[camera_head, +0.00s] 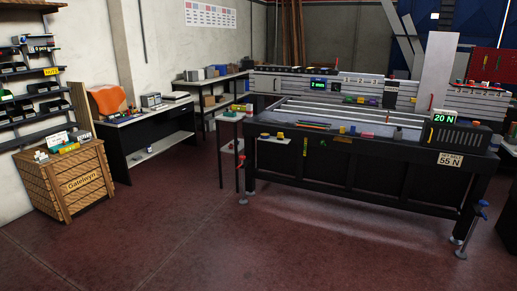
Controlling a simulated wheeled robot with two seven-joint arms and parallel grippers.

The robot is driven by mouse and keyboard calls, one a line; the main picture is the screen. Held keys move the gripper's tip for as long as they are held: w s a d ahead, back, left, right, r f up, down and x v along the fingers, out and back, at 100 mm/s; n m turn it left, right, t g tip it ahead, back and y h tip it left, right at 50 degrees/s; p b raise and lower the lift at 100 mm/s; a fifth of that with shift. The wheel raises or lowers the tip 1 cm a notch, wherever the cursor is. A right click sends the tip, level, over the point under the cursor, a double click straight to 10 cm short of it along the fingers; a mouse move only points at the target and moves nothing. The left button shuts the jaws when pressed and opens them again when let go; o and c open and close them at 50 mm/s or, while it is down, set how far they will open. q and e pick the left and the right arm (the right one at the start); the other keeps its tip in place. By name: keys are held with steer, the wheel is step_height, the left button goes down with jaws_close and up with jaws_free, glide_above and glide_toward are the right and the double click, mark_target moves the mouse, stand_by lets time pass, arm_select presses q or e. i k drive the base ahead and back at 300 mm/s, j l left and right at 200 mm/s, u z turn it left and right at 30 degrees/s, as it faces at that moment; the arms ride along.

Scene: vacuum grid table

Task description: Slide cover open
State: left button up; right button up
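The long black grid table (360,163) stands at the right, a few metres off. Light slats or rails (345,112) run along its recessed top. A tall grey panel (436,72) stands upright at the back right of the table. I cannot tell which part is the cover, or whether it is open. A black box with a green "20 N" display (444,118) sits on the right end. A sign "55 N" (450,159) is on the front edge below it. Neither of my grippers is in view.
A wooden crate (73,187) stands at the left below dark wall shelves (30,100). A black workbench (148,145) stands by the wall, and a small side table (232,125) stands left of the grid table. The red floor (240,235) in front is clear.

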mark_target(263, 83)
steer(key=i, duration=1.95)
